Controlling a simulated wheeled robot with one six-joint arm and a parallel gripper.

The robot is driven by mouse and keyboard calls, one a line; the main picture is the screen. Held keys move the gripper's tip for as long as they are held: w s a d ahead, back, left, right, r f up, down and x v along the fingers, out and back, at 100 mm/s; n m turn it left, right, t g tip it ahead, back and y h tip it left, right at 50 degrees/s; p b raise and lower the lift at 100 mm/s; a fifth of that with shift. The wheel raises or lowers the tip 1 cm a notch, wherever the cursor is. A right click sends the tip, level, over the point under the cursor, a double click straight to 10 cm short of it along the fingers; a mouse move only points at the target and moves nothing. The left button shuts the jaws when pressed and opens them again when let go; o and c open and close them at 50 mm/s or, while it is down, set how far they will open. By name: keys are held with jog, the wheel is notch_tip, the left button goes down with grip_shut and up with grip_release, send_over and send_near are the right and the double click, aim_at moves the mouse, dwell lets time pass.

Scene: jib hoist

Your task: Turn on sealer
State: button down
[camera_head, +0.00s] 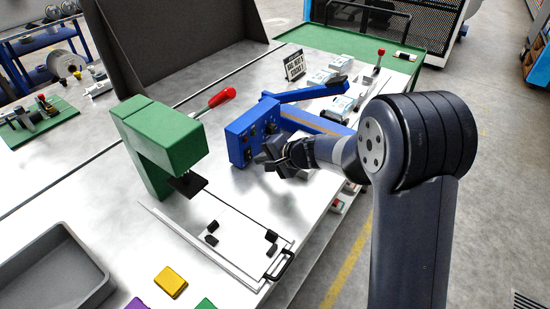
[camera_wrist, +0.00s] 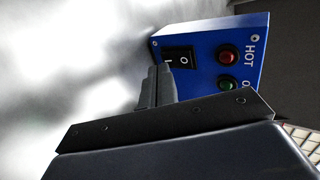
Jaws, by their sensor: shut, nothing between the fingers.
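The blue sealer has a long upper arm (camera_head: 308,93) and a control box (camera_head: 238,145) at its near end. In the wrist view the blue panel (camera_wrist: 207,42) carries a black rocker switch (camera_wrist: 179,58) marked I and O. Beside it are a red lamp (camera_wrist: 228,54) labelled HOT and a green lamp (camera_wrist: 226,84) whose label is partly cut off. My gripper (camera_head: 266,162) is shut and empty, close in front of the box. In the wrist view its fingertips (camera_wrist: 157,82) overlap the lower edge of the switch; I cannot tell whether they touch it.
A green press (camera_head: 165,135) with a red-handled lever (camera_head: 221,97) stands left of the sealer. A grey tray (camera_head: 55,275), a yellow block (camera_head: 171,282) and small black pieces (camera_head: 212,226) are nearer. A small sign (camera_head: 294,66) and white packs (camera_head: 340,107) lie behind.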

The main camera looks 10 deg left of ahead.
jog(key=shift+w+a+f, duration=0.1)
jog(key=shift+w+a, duration=0.2)
jog(key=shift+a, duration=0.35)
jog(key=shift+f+b, duration=0.15)
jog(key=shift+b, duration=0.15)
jog(key=shift+a+f+b, duration=0.1)
jog(key=shift+f+b, duration=0.1)
jog(key=shift+b, duration=0.95)
jog(key=shift+r+p, duration=0.35)
jog(key=shift+p, duration=0.15)
jog(key=shift+r, duration=0.1)
jog(key=shift+w+r+p, duration=0.1)
jog(key=shift+r+p, duration=0.25)
jog(key=shift+r, duration=0.4)
